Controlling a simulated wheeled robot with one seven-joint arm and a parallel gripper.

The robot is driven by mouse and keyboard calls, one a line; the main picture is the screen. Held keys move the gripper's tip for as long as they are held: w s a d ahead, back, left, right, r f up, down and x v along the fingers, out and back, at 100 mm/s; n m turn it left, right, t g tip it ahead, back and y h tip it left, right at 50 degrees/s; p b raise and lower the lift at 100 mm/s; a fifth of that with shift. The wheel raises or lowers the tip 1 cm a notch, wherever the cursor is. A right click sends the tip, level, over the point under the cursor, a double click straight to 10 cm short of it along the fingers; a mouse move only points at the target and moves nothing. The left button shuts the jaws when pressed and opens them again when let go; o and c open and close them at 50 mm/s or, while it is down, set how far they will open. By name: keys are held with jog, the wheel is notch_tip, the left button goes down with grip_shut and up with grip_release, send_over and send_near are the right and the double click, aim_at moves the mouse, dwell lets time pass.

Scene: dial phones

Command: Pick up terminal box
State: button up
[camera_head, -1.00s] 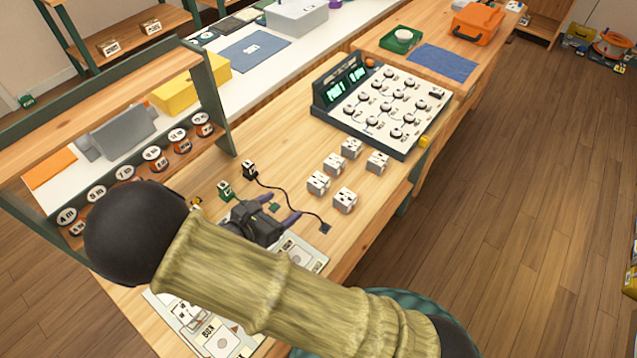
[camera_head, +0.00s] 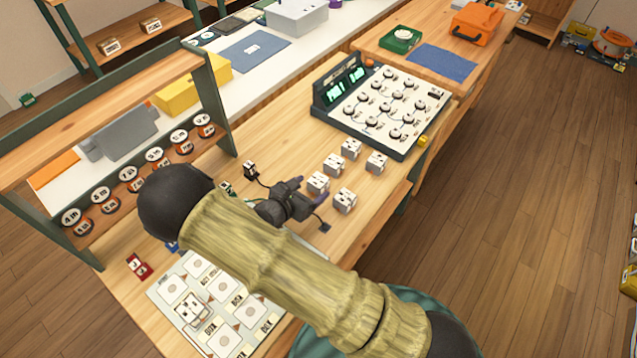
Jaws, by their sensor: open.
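Several small white terminal boxes with dark holes stand in a cluster on the wooden bench. The nearest one to my gripper is the left box (camera_head: 318,182); others are the front box (camera_head: 345,201), the back box (camera_head: 351,148), the right box (camera_head: 376,162) and the middle box (camera_head: 334,163). My gripper (camera_head: 311,191) is open, its dark purple fingers pointing at the left box and very close to it. I cannot tell whether they touch or straddle it. Another white box (camera_head: 192,307) sits on the printed board (camera_head: 262,312). My arm hides part of the bench.
A panel of round dials with a green display (camera_head: 385,108) stands behind the boxes. A small black-and-white block with a cable (camera_head: 250,170) is left of my gripper. A shelf rack with round labels (camera_head: 130,185) stands at the left, red blocks (camera_head: 138,265) before it.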

aim_at(316, 182)
jog(key=x, duration=0.2)
jog(key=p+x, duration=0.1)
jog(key=x, duration=0.2)
jog(key=shift+w+a+f, duration=0.1)
jog(key=shift+w+a, duration=0.15)
jog(key=shift+c, duration=0.2)
dwell(0.3)
jog(key=c, duration=1.1)
